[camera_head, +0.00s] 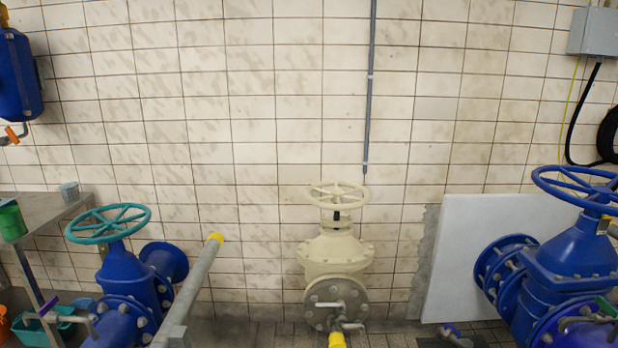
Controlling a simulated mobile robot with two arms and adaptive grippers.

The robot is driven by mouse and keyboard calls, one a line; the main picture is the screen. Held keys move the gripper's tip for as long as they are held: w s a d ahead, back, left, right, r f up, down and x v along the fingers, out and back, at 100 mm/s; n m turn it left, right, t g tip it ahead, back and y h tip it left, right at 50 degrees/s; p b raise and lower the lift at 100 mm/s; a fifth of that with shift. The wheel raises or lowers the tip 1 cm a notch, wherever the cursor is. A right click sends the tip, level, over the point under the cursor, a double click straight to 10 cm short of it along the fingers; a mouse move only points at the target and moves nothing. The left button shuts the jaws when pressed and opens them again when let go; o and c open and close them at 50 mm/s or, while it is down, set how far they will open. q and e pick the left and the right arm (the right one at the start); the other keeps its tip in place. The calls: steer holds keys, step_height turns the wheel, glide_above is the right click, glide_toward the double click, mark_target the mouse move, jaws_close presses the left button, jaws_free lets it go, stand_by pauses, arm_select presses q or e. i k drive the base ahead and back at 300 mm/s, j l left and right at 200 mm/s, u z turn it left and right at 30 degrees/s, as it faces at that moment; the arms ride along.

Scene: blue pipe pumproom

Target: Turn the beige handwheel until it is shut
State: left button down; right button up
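The beige handwheel (337,195) sits level on top of a beige valve (336,250) in the middle of the camera_head view, in front of the tiled wall. Its rim and spokes show fully, with a short dark stem below the hub. Nothing touches the wheel. How far the valve is turned cannot be told from this view. Neither of my grippers is in view.
A blue valve with a teal handwheel (108,223) stands at left; a larger one with a blue handwheel (580,189) stands at right. A yellow-ended grey bar (197,280) slants up left of the beige valve. A metal table (50,215) is far left.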

mark_target(337, 195)
steer(key=u, duration=0.35)
steer(key=i+l+u, duration=0.2)
steer(key=l+u, duration=0.2)
steer(key=i+l+u, duration=0.1)
steer(key=l+u, duration=0.65)
steer(key=l, duration=0.2)
steer(key=i, duration=0.05)
